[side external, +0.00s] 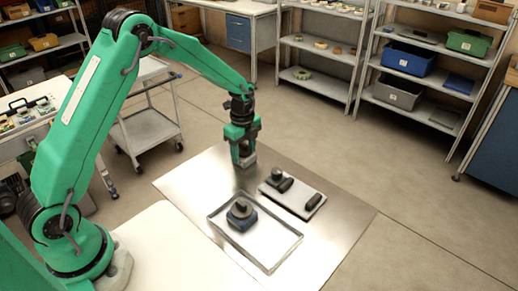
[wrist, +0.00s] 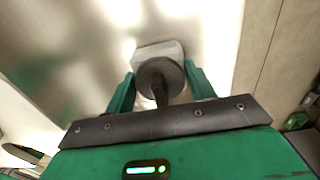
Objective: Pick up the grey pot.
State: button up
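The grey pot (wrist: 160,50) has a light grey block-like body with a dark round knob facing the wrist camera. It is between the two fingers of my gripper (wrist: 160,72), with its sides close to both. In the side external view, my gripper (side external: 243,152) points down over the back part of the metal sheet, and the pot's grey body (side external: 248,160) shows at the fingertips. I cannot tell whether the fingers press on the pot or whether it rests on the sheet.
A clear shallow tray (side external: 276,263) holds a blue block with a dark knob (side external: 240,210). Beside it, a pale board (side external: 298,204) bears several dark parts. Bare metal sheet (side external: 345,222) lies to the right. Shelves (side external: 320,50) stand well behind.

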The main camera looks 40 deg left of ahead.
jog(key=shift+c, duration=1.2)
jog(key=shift+r, duration=0.2)
jog(key=shift+r, duration=0.5)
jog(key=r, duration=0.3)
jog(key=shift+d+r, duration=0.1)
jog(key=shift+d, duration=0.1)
jog(key=s+d+r, duration=0.5)
jog(key=d+r, duration=0.1)
jog(key=d, duration=0.4)
jog(key=shift+s+r, duration=0.2)
jog(key=shift+r, duration=0.05)
jog(key=shift+d, duration=0.1)
